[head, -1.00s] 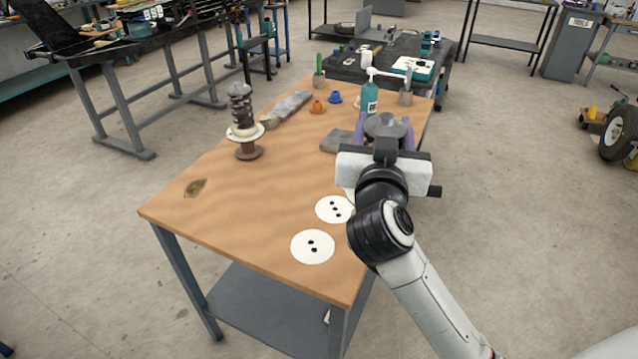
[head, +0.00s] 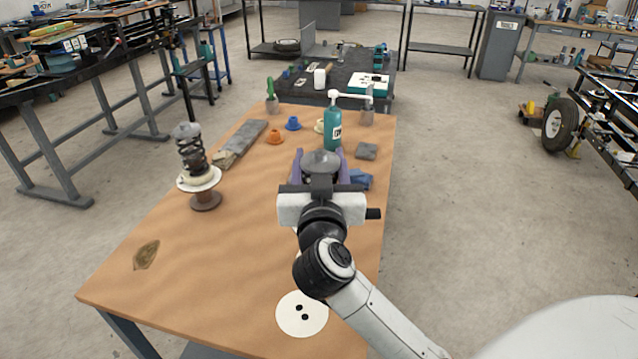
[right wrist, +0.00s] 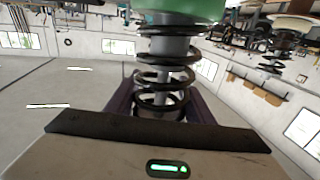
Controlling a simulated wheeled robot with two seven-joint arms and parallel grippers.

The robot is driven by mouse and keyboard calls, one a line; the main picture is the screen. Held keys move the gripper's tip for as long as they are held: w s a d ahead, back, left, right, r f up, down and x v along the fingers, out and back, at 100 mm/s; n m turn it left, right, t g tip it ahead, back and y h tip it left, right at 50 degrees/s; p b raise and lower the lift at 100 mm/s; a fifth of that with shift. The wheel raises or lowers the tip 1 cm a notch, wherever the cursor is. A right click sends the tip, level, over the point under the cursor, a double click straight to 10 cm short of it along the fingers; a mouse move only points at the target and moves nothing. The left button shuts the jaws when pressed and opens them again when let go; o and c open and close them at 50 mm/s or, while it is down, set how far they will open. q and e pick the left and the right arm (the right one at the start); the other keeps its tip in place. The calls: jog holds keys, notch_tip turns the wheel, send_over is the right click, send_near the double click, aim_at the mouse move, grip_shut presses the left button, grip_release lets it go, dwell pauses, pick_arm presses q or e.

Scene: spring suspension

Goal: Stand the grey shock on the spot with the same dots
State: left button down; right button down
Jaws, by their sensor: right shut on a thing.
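My right gripper (head: 321,164), with purple fingers, is shut on a shock with a grey round cap (head: 322,160). The right wrist view, upside down, shows its dark coil spring around a grey body (right wrist: 166,72) and a green seat (right wrist: 185,8). The shock is held roughly upright over the table; its base is hidden, and I see no dots on it. Another shock (head: 190,150), with dark spring, white plate and brown base, stands at the table's left. A white spot with two dots (head: 302,314) lies near the front edge. The three-dot spot is almost wholly hidden behind my arm.
A teal pump bottle (head: 333,130) stands just beyond my gripper. Orange (head: 275,137) and blue (head: 293,123) parts, and a grey block (head: 367,151), lie toward the back.

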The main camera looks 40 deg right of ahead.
notch_tip(320, 180, down, 4)
jog(key=shift+r+b, duration=0.2)
jog(key=shift+b, duration=0.3)
jog(key=c, duration=0.8)
grip_release()
jog(key=shift+f, duration=0.2)
jog(key=shift+c, duration=0.2)
